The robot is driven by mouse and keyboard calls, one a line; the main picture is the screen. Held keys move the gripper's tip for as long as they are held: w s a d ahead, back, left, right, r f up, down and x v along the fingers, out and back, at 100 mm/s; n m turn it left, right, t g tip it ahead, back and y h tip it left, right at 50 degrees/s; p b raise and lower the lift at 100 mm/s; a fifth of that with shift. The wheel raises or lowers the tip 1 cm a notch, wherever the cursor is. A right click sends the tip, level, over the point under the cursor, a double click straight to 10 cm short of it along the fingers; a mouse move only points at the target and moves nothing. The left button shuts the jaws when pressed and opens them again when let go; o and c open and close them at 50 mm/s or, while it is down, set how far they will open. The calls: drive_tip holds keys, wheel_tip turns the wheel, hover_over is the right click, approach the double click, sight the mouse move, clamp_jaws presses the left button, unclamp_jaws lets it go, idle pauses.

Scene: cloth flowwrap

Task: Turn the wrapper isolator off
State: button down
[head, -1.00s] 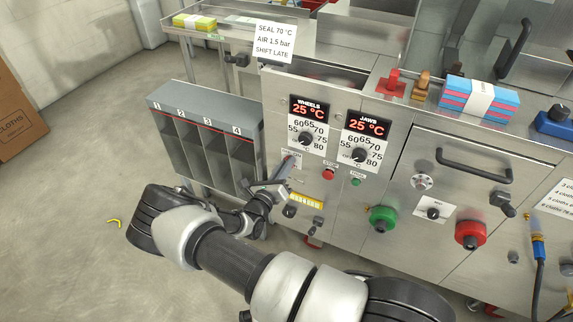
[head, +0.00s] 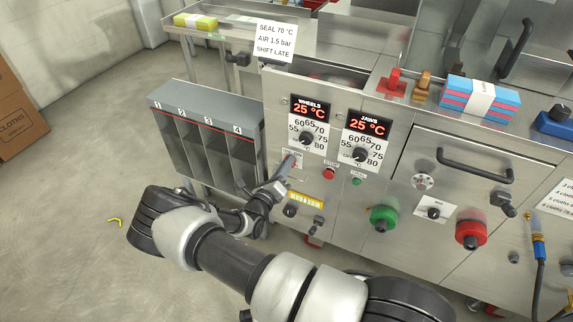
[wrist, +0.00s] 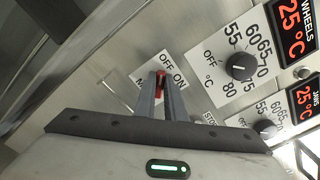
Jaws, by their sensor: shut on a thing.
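The wrapper isolator is a small red handle (wrist: 161,78) on a white plate (wrist: 148,92) marked OFF and ON. In the wrist view it sits between my two fingertips, which hide part of it. I cannot tell for sure which mark it points to. My gripper (wrist: 161,88) is shut on this handle. In the head view my gripper (head: 287,166) reaches the front panel at the isolator plate (head: 296,158), below the WHEELS dial (head: 306,138); the fingers cover most of the handle there.
The red STOP button (head: 328,173) and a small green button (head: 356,181) are right of my gripper. The JAWS dial (head: 360,155) is further right. A grey numbered rack (head: 203,105) stands close on the left. A yellow label (head: 306,201) and black knob (head: 290,211) lie below.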

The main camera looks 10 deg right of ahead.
drive_tip(key=c, duration=1.8)
unclamp_jaws()
drive_tip(key=p+v, duration=0.2)
drive_tip(key=v, duration=1.5)
drive_tip(key=shift+s+a, duration=0.15)
drive_tip(key=shift+s, duration=0.05)
